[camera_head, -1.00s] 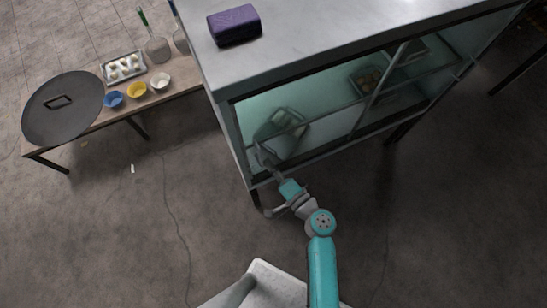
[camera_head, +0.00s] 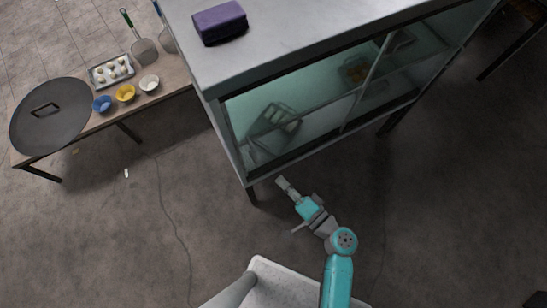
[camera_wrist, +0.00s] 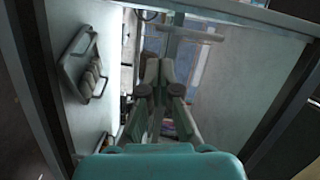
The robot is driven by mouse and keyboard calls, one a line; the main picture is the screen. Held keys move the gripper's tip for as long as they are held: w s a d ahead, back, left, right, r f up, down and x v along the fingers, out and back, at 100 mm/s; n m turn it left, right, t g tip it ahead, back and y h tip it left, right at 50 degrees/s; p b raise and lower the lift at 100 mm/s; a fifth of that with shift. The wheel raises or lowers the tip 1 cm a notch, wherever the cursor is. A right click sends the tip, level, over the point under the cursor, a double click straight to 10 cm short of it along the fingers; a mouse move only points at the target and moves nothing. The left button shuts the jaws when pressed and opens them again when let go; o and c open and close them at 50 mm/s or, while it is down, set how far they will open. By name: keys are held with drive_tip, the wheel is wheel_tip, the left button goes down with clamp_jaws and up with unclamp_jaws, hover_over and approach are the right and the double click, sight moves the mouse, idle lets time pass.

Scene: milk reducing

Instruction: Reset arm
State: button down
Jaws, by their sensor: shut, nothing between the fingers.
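My gripper (camera_head: 282,184) is shut and empty. In the head view it is in the open air just in front of the glass-fronted cabinet (camera_head: 236,148), near its lower left corner, above the floor. In the wrist view my gripper (camera_wrist: 160,75) shows its fingers together in the middle, pointing toward the cabinet interior. My arm bends back from there toward the lower middle of the head view.
Inside the cabinet is a tray (camera_head: 262,140), also in the wrist view (camera_wrist: 72,66). A purple box (camera_head: 220,22) lies on the cabinet top. A side table (camera_head: 180,84) holds bowls, a tray of white items and a dark round lid (camera_head: 62,125). The floor (camera_head: 210,230) around my arm is clear.

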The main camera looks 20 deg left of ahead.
drive_tip(key=shift+v, duration=1.55)
drive_tip(key=shift+w, duration=0.15)
drive_tip(key=s+d+f+m+t+h, duration=0.2)
drive_tip(key=s+d+f+t+h, duration=0.15)
drive_tip(key=s+d+h, duration=0.95)
drive_tip(key=s+d+r+n+t+h, duration=0.1)
drive_tip(key=s+d+r, duration=0.1)
drive_tip(key=r, duration=0.4)
drive_tip(key=s+d+r+n+t+h, duration=0.1)
drive_tip(key=s+d+r+n+t, duration=0.1)
drive_tip(key=d+r, duration=0.2)
drive_tip(key=s+d+r+n+t, duration=0.1)
drive_tip(key=d+r, duration=0.3)
drive_tip(key=r, duration=0.5)
drive_tip(key=shift+s+n+h, duration=0.3)
drive_tip(key=shift+s+h, duration=0.1)
drive_tip(key=shift+s, duration=0.2)
